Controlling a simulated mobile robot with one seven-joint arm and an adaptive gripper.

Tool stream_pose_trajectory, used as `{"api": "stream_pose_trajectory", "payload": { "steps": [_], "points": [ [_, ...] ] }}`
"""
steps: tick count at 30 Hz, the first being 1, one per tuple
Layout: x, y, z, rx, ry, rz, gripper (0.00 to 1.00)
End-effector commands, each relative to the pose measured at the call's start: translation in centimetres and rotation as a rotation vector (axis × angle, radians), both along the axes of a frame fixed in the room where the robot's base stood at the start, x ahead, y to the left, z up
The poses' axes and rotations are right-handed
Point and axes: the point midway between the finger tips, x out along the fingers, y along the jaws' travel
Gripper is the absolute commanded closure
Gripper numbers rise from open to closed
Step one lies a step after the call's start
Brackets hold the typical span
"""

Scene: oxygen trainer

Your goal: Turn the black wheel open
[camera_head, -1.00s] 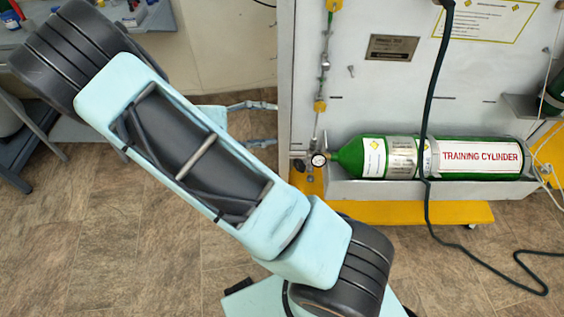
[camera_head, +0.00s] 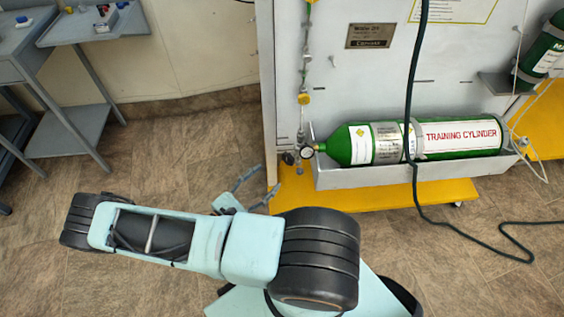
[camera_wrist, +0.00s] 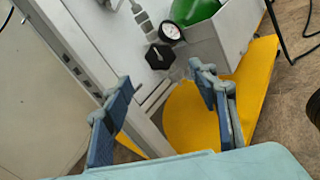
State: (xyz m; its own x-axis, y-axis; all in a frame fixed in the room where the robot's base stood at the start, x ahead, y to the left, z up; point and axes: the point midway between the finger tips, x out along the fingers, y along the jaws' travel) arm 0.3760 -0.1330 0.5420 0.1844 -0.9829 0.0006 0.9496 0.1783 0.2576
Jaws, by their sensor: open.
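The black wheel (camera_wrist: 162,57) is a small lobed knob beside a round pressure gauge (camera_wrist: 171,30) in the wrist view. In the head view the wheel (camera_head: 289,158) sits just left of the gauge (camera_head: 306,152), at the valve end of the green training cylinder (camera_head: 430,142). My gripper (camera_head: 255,188) is below and to the left of the wheel in the head view, apart from it. In the wrist view my gripper (camera_wrist: 163,106) has its two blue-grey fingers spread wide and empty, with the wheel beyond the fingertips.
The cylinder lies in a grey trough (camera_head: 345,180) on the white panel (camera_head: 374,85), above a yellow base (camera_head: 360,197). A dark hose (camera_head: 413,120) hangs in front of the cylinder. A grey cart (camera_head: 75,115) stands at the left. The panel's left edge is near my gripper.

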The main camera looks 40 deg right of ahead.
Motion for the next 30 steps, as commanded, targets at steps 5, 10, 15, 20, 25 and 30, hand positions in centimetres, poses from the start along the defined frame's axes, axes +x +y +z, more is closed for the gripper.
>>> {"api": "stream_pose_trajectory", "payload": {
  "steps": [5, 10, 15, 20, 25, 30],
  "points": [
    [0.4, -3.4, 0.0, -0.002, 0.002, -0.006, 0.46],
    [1.1, -6.5, 0.0, -0.002, 0.000, -0.005, 0.46],
    [1.5, -8.6, 0.0, -0.001, -0.001, -0.004, 0.46],
    [1.7, -9.3, 0.0, 0.001, -0.001, -0.002, 0.46],
    [1.7, -9.4, 0.0, 0.001, -0.001, -0.002, 0.46],
    [1.7, -9.3, 0.1, 0.001, -0.001, -0.003, 0.56]
  ]
}}
